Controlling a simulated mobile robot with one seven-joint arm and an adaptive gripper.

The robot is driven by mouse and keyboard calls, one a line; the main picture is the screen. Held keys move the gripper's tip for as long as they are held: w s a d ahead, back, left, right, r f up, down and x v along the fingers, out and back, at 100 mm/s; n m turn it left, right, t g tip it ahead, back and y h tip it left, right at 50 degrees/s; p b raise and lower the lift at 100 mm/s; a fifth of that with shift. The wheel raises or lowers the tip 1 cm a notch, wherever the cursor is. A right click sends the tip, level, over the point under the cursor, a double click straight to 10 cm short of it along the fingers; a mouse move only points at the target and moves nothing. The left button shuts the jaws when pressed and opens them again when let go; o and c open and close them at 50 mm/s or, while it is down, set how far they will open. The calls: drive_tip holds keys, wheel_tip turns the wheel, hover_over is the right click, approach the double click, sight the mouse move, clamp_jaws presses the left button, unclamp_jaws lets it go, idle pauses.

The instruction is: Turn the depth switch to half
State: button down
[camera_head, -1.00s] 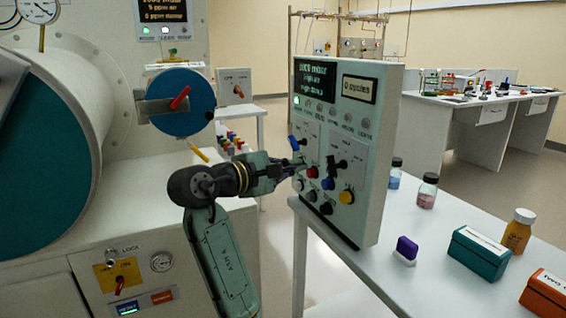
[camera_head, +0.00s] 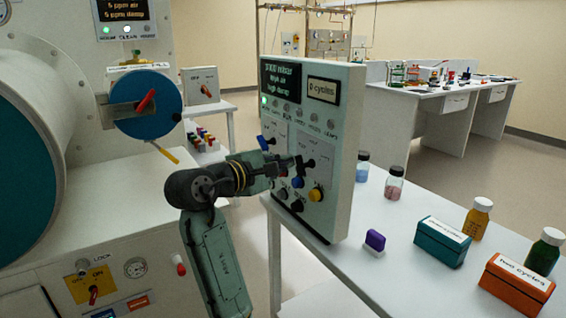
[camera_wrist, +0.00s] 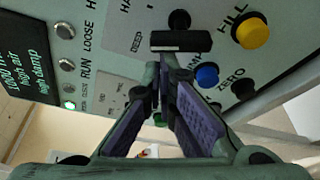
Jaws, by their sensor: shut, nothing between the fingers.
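The depth switch (camera_head: 308,163) is a black lever knob on the right side of the upright control panel (camera_head: 345,150). In the wrist view the switch (camera_wrist: 182,41) shows as a black bar lying across the picture, beside the label DEEP and a cut-off label starting "HA". My gripper (camera_head: 292,162) is shut and empty, with its tips right at the switch. In the wrist view the purple-padded fingers (camera_wrist: 164,64) meet just below the bar. I cannot tell whether they touch it.
A yellow button (camera_head: 316,195) and a blue button (camera_wrist: 207,75) are close by.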

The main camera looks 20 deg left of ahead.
drive_tip(key=m, duration=0.1)
drive_tip(key=m+t, duration=0.1)
drive_tip(key=m, duration=0.1)
drive_tip(key=d+r+m+b, duration=0.1)
drive_tip(key=shift+s+d+r+t, duration=0.1)
drive_tip(key=shift+s+t, duration=0.2)
drive_tip(key=shift+s, duration=0.05)
